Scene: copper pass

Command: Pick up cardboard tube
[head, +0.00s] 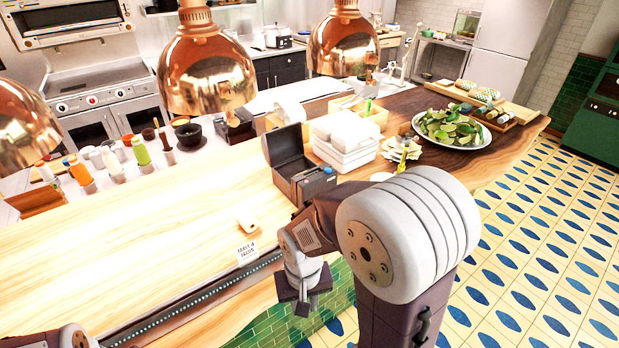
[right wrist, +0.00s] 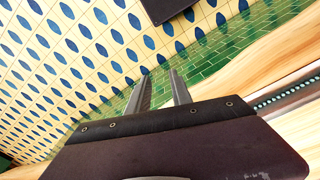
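No plainly brown cardboard tube shows. A small pale cylinder (head: 247,226) lies on the wooden counter behind a small "Table 4 Tacos" sign; I cannot tell whether it is cardboard. My right gripper (head: 303,303) hangs in front of the counter's edge, to the right of and nearer than the cylinder. In the right wrist view the right gripper (right wrist: 160,74) has its two fingers apart with nothing between them. Part of my left arm shows at the bottom left of the head view, but its gripper is out of view.
The wooden counter (head: 130,250) is mostly clear at left. The sign (head: 247,252) stands near its front edge. Copper lamps (head: 207,75) hang above. Green tiles (right wrist: 215,55) face the counter.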

